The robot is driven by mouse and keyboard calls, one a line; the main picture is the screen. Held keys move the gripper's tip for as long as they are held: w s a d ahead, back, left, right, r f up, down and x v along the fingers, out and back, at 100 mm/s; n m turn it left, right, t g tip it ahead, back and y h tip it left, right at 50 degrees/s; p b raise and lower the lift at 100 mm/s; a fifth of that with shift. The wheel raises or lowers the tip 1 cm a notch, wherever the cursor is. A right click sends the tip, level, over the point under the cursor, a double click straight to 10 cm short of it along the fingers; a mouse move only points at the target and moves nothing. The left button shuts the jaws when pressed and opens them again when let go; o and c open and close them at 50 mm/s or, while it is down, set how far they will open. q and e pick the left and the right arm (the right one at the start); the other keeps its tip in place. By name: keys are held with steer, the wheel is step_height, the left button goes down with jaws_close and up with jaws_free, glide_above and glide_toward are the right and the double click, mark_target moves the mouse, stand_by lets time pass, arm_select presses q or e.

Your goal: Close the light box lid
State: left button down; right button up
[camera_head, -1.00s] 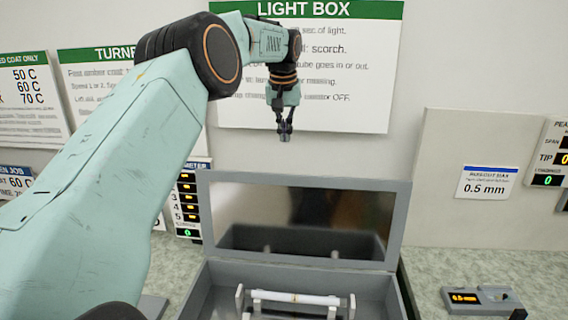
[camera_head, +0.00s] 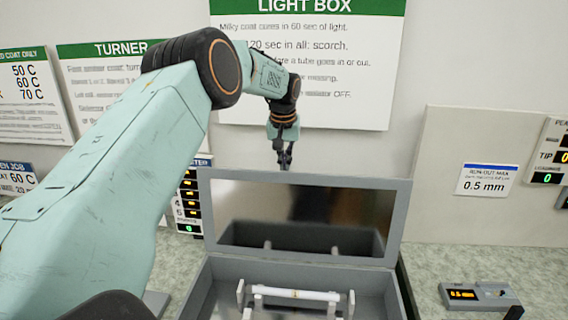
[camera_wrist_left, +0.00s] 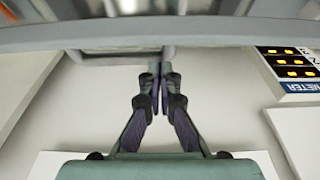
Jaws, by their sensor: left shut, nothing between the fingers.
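The light box (camera_head: 212,290) is grey and stands open on the counter. Its lid (camera_head: 398,225) stands upright at the back, with a dark mirror-like inner face. A pale tube (camera_head: 297,294) lies across supports inside the box. My left gripper (camera_head: 284,164) is shut and empty, pointing down at the lid's top edge; its tips look just behind that edge. In the left wrist view the shut fingers (camera_wrist_left: 161,72) point toward the grey lid edge (camera_wrist_left: 160,33). I cannot tell whether they touch it. My right gripper is out of view.
A meter with lit amber displays (camera_head: 189,200) is left of the box; it also shows in the left wrist view (camera_wrist_left: 290,62). A small gauge (camera_head: 478,296) sits on the counter at right. A light box sign (camera_head: 305,75) hangs behind the arm.

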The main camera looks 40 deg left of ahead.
arm_select(q)
steer(key=shift+s+d+r+p, duration=0.1)
steer(key=shift+s+d+p, duration=0.05)
steer(key=shift+s+d, duration=0.3)
steer(key=shift+s+d+r+p, duration=0.1)
steer(key=shift+s+d+p, duration=0.1)
steer(key=shift+s, duration=0.3)
steer(key=shift+a+f, duration=0.1)
steer(key=shift+d, duration=0.2)
steer(key=shift+s+b, duration=0.1)
steer(key=shift+b, duration=0.2)
